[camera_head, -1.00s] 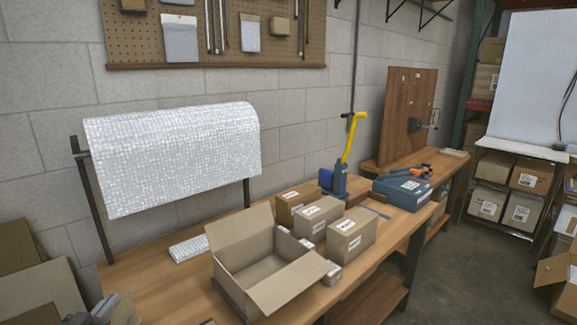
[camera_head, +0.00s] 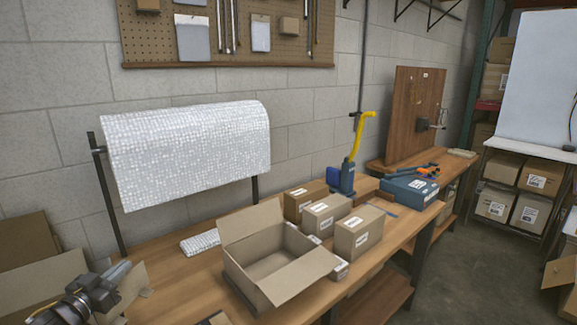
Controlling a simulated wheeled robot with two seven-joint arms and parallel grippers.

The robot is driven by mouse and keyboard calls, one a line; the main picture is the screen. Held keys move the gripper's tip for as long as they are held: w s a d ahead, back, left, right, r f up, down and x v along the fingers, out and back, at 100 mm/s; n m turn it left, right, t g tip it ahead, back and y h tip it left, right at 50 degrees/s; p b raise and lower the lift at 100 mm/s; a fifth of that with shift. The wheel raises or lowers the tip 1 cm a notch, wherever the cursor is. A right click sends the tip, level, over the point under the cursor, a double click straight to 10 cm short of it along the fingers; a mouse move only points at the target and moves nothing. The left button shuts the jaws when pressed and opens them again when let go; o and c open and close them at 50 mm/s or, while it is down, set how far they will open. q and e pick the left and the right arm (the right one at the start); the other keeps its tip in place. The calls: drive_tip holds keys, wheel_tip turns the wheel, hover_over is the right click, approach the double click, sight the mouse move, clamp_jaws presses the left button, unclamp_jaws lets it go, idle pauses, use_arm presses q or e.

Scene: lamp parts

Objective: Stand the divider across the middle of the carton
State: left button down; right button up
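The open carton (camera_head: 238,281) stands on the workbench, with one flap raised at the back and one folded out at the front right. Its visible inside looks empty, and no divider stands across it. My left gripper (camera_head: 122,271) is at the lower left, left of the carton and apart from it. A tan cardboard piece (camera_head: 131,287) shows right beside the gripper. I cannot tell whether it is the divider or whether the fingers hold it. My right gripper is not in view.
Several closed boxes (camera_head: 358,236) stand close behind and right of the carton. A blue tape dispenser (camera_head: 347,178) and a blue case (camera_head: 408,191) are farther right. A bubble-wrap roll (camera_head: 190,155) hangs at the back. Bare bench (camera_head: 180,282) lies left of the carton.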

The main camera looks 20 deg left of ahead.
use_arm(q)
drive_tip(key=s+d+f+m+g+h, duration=0.2)
drive_tip(key=d+m+h, duration=0.25)
drive_tip(key=d, duration=1.15)
drive_tip(key=s+d+f+m+g+h, duration=0.1)
drive_tip(key=d+m+h, duration=0.35)
drive_tip(key=d, duration=1.05)
drive_tip(key=shift+w+d+r+n+t+y, duration=0.45)
drive_tip(key=shift+d+r+n+t+y, duration=0.05)
drive_tip(key=shift+n+y, duration=0.9)
drive_tip(key=shift+w+d+r+n+t+y, duration=0.5)
drive_tip(key=shift+n+y, duration=0.75)
drive_tip(key=shift+n, duration=0.15)
drive_tip(key=shift+w+d+r+n+t+y, duration=0.45)
drive_tip(key=shift+d+n+t+y, duration=0.05)
drive_tip(key=shift+n+y, duration=0.9)
